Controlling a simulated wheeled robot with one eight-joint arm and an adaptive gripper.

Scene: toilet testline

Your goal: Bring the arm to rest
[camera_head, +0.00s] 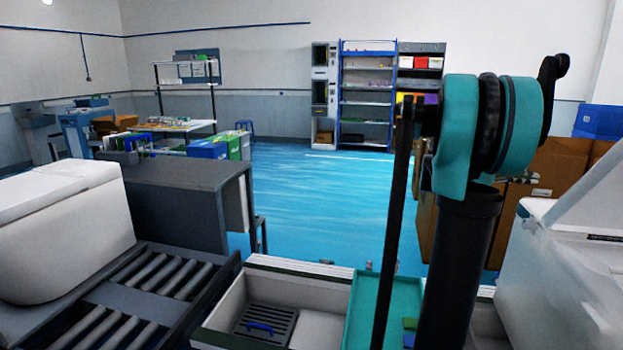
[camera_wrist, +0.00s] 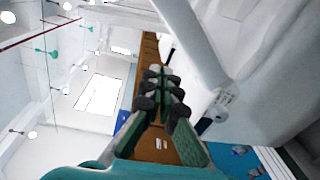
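My arm stands at the right of the head view, with a teal joint (camera_head: 460,130) on top of a black upright link. The gripper's fingers cannot be made out in the head view. In the wrist view, my gripper (camera_wrist: 161,78) points up and away, with dark rounded knuckles and grey-green finger plates. The fingers draw close together toward the tips. A narrow gap shows lower down, but whether the tips meet is unclear. No held object shows between them. Brown surfaces appear behind the fingers, and a white slanted form is close on their right.
A white toilet tank (camera_head: 60,230) rests by a roller conveyor (camera_head: 150,275) at left. A white tray with a dark grate (camera_head: 265,325) and a teal tray (camera_head: 400,300) lie in front. Another white fixture (camera_head: 570,270) stands at right, near brown boxes (camera_head: 555,180). Blue floor (camera_head: 320,200) is open beyond.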

